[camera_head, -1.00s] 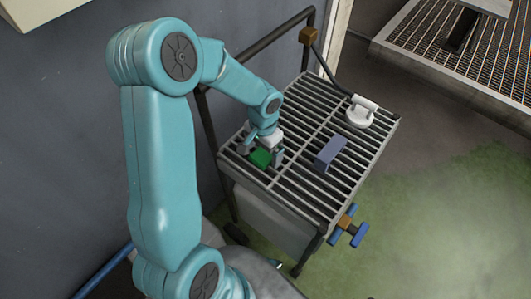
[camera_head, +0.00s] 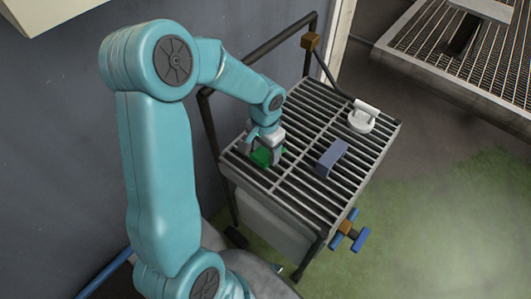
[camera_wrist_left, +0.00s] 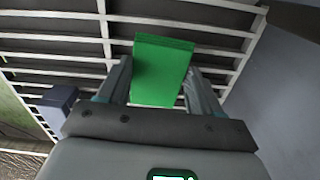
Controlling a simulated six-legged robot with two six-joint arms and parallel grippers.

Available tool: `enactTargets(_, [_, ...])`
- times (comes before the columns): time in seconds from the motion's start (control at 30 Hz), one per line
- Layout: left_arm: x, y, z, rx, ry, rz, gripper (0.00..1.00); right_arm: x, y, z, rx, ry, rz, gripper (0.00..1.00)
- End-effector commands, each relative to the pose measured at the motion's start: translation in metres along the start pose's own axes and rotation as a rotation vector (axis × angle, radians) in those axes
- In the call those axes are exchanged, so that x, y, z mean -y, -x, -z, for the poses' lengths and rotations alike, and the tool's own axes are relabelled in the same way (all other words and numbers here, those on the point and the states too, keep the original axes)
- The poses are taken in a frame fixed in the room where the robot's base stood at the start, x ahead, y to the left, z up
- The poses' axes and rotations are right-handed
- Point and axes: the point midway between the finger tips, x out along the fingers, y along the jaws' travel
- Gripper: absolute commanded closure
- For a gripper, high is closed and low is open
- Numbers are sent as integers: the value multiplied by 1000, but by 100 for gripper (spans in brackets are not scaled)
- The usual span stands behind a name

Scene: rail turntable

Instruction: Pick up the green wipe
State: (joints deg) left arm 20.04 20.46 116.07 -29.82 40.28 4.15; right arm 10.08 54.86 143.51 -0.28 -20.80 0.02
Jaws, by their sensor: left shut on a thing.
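The green wipe (camera_head: 262,157) is on the slatted top of the cart, near its left front corner. In the left wrist view the wipe (camera_wrist_left: 160,70) is a flat green block between the two fingers. My left gripper (camera_head: 266,153) is shut on the wipe, reaching down from above. The fingers (camera_wrist_left: 155,85) stand on either side of it. Whether the wipe is clear of the slats cannot be told. My right gripper is not in view.
The slatted cart top (camera_head: 315,195) also carries a blue-grey block (camera_head: 331,157) and a white handled piece (camera_head: 363,116). A blue-handled valve (camera_head: 349,234) sticks out at the cart's front right. A dark wall (camera_head: 60,120) is on the left.

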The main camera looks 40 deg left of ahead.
Motion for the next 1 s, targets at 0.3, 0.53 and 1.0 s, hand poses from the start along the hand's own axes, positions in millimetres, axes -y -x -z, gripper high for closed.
enactTargets(0.3, [0,98,1,-8,-1,1,64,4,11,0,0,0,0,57])
enactTargets(0.53, [0,152,1,-4,-1,0,64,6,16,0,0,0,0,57])
enactTargets(1.0, [0,174,0,0,-1,0,64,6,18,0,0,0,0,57])
